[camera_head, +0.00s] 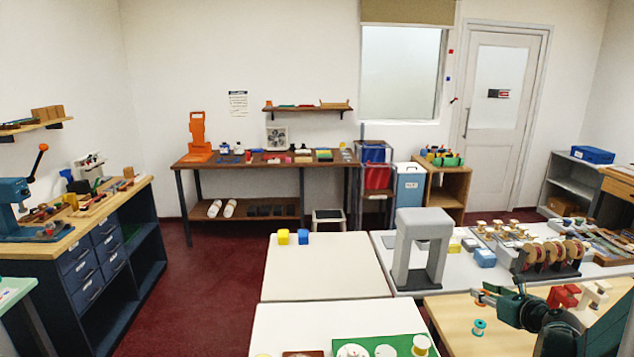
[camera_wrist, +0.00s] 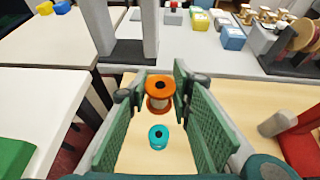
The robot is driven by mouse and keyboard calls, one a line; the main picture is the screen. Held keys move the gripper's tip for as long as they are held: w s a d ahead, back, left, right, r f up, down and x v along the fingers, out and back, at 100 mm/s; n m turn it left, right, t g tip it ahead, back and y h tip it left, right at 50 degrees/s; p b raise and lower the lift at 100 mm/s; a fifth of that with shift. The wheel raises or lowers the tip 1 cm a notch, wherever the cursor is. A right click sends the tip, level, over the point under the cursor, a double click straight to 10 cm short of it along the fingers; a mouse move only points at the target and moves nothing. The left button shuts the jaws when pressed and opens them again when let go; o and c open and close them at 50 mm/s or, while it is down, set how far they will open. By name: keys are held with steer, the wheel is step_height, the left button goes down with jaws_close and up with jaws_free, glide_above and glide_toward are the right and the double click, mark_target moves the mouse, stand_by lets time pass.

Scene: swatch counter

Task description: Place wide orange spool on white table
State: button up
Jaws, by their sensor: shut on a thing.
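The wide orange spool (camera_wrist: 159,104) is between the fingertips of my gripper (camera_wrist: 158,84), which is shut on it. In the head view the orange spool (camera_head: 478,299) is small, at the left end of my dark green gripper (camera_head: 486,296), over the light wooden table. A white table (camera_head: 325,275) is in the middle of the head view, and another white table top (camera_head: 285,325) lies nearer. Both are left of my gripper. In the wrist view a white table top (camera_wrist: 38,95) fills the left side.
A teal spool (camera_head: 479,327) stands on the wooden table (camera_head: 455,325) below my gripper. A grey arch-shaped stand (camera_head: 424,222) rises behind. Yellow (camera_head: 283,237) and blue (camera_head: 303,237) pieces sit at the middle table's back edge. A green mat (camera_head: 395,340) with spools lies on the near table.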

steer(key=w+a+r+n+y, duration=0.1)
steer(key=w+a, duration=0.1)
steer(key=a, duration=1)
steer(key=w+a+r+n+y, duration=0.1)
steer(key=w+a, duration=0.2)
steer(key=a, duration=0.9)
steer(key=w+a+r+y, duration=0.1)
steer(key=w+a, duration=0.1)
steer(key=a, duration=1.1)
steer(key=shift+w+n, duration=0.2)
steer(key=shift+n, duration=0.2)
steer(key=s+a+r+n+g+y, duration=0.1)
steer(key=s+a+n+g+y, duration=0.6)
steer(key=s+a, duration=0.4)
steer(key=shift+s+a+r+n+y, duration=0.3)
steer(key=shift+a+n+y, duration=0.2)
steer(key=shift+a+n, duration=0.6)
steer(key=shift+d+f, duration=0.15)
steer(key=shift+f, duration=0.05)
steer(key=shift+f+b, duration=1)
steer(key=shift+f, duration=2)
